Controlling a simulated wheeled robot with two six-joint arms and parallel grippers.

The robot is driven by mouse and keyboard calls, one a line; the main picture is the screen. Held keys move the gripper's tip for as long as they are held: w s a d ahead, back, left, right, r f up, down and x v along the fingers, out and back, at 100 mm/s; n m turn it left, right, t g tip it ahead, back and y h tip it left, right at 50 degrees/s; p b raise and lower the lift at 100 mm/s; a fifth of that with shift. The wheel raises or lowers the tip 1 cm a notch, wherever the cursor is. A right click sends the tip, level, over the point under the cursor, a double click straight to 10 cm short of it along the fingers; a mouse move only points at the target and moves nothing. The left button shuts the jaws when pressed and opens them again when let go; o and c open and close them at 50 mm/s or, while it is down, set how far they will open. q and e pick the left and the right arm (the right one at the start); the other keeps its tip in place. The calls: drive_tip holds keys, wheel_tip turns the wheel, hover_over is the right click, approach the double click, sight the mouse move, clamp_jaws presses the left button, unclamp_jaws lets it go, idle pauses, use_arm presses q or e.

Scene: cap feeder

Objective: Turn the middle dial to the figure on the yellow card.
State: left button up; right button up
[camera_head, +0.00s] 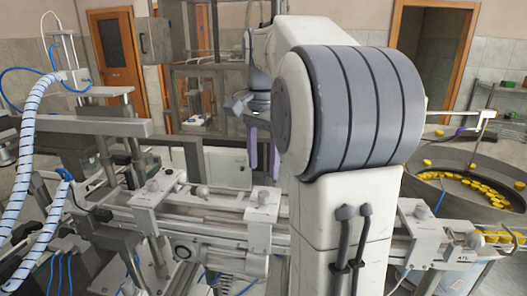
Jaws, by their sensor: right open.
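I cannot make out the middle dial or the yellow card; my own large white and grey arm link covers the centre of the view. My right gripper (264,154) shows small beyond the machine, left of that link. Its two purple fingers point down, apart, with nothing seen between them. Its fingertips end near the back of the conveyor, and I cannot tell what they face. My left gripper does not show.
A conveyor rail (205,210) with clamp knobs crosses the front. A bowl feeder (463,158) with several yellow caps (475,187) stands at right. Blue-banded white hoses (24,165) and a metal frame stand at left. Two wooden doors are behind.

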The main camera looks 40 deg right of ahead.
wheel_tip(320, 180, up, 4)
drive_tip(key=shift+f, duration=0.2)
drive_tip(key=shift+a+f, duration=0.1)
idle(0.4)
